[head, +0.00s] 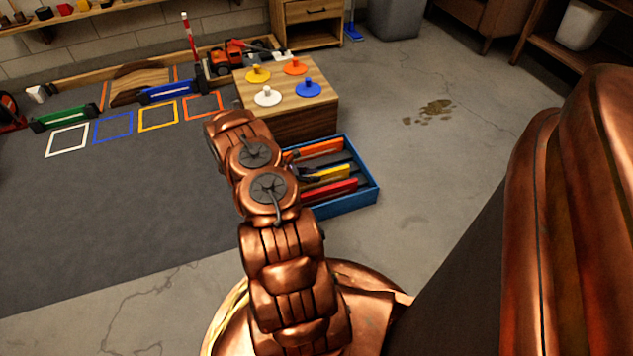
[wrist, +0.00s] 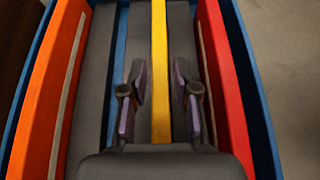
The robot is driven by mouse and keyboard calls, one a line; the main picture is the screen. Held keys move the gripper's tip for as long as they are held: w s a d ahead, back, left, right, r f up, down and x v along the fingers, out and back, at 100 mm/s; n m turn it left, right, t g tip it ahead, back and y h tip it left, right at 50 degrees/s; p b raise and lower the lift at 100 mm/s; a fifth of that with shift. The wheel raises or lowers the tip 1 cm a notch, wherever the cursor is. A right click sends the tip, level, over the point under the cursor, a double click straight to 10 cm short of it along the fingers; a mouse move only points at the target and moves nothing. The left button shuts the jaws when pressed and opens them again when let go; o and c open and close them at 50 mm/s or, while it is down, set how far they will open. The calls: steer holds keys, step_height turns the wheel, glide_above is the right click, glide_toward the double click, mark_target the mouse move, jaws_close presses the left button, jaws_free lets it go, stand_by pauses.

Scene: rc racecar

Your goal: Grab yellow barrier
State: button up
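The yellow barrier (head: 328,175) stands in a blue crate (head: 370,197), between an orange barrier (head: 318,148) and a red barrier (head: 330,192). In the wrist view the yellow barrier (wrist: 160,60) runs upright down the middle of the picture as a narrow strip. My gripper (wrist: 160,88) is open, with one finger on each side of the yellow barrier and a gap on both sides. The fingers appear apart from it. In the head view my arm hides the left part of the crate, and the gripper is partly seen over it.
In the wrist view the orange barrier (wrist: 45,90) is left and the red barrier (wrist: 222,80) is right, near the crate walls. A wooden box (head: 300,122) with coloured discs stands behind the crate. Grey floor (head: 440,190) is free to the right.

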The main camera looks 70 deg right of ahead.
jaws_close()
stand_by(0.3)
